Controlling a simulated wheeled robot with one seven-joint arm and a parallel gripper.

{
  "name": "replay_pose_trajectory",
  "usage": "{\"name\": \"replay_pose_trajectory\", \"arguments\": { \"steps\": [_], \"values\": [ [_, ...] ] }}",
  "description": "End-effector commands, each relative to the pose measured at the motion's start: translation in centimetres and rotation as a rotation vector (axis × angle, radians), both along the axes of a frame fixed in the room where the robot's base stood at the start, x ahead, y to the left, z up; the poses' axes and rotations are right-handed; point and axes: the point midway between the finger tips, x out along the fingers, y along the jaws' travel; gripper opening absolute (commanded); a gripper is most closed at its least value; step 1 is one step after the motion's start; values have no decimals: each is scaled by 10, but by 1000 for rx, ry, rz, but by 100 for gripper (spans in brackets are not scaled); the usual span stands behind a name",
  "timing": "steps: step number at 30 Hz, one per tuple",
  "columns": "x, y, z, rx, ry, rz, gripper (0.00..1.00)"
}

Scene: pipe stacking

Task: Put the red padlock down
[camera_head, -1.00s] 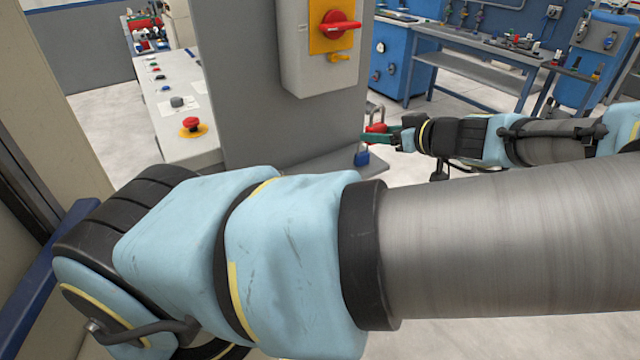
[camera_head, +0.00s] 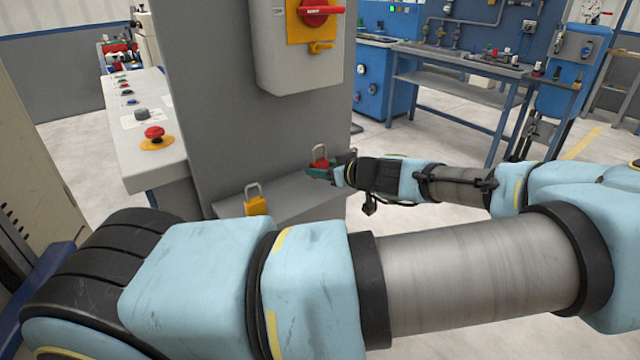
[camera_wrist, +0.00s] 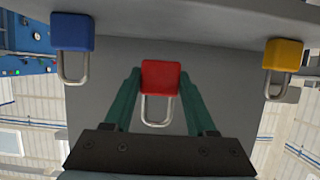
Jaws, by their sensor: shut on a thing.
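The red padlock (camera_head: 320,164) has its silver shackle up in the head view. My gripper (camera_head: 319,174) comes from the right and is shut on its body. In the wrist view the red padlock (camera_wrist: 161,76) sits between the two green fingers of my gripper (camera_wrist: 160,88), its shackle toward the palm. The padlock is over or on the grey ledge (camera_head: 290,193); I cannot tell whether its base touches it. The fingers hide part of its body in the head view.
A yellow padlock (camera_head: 256,205) stands on the ledge, left of the red one in the head view. A blue padlock (camera_wrist: 72,32) shows on the other side in the wrist view. A grey cabinet (camera_head: 215,100) with a red-handled switch box (camera_head: 300,50) rises behind the ledge.

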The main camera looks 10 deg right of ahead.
Motion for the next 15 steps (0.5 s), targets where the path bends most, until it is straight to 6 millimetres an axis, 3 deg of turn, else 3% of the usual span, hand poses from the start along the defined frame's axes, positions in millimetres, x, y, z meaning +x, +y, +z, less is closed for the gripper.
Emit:
{"name": "replay_pose_trajectory", "arguments": {
  "steps": [9, 15],
  "values": [
    [0, 1, -36, 3, -1, 1, 0],
    [0, 0, -44, -2, 0, 1, 0]
  ]
}}
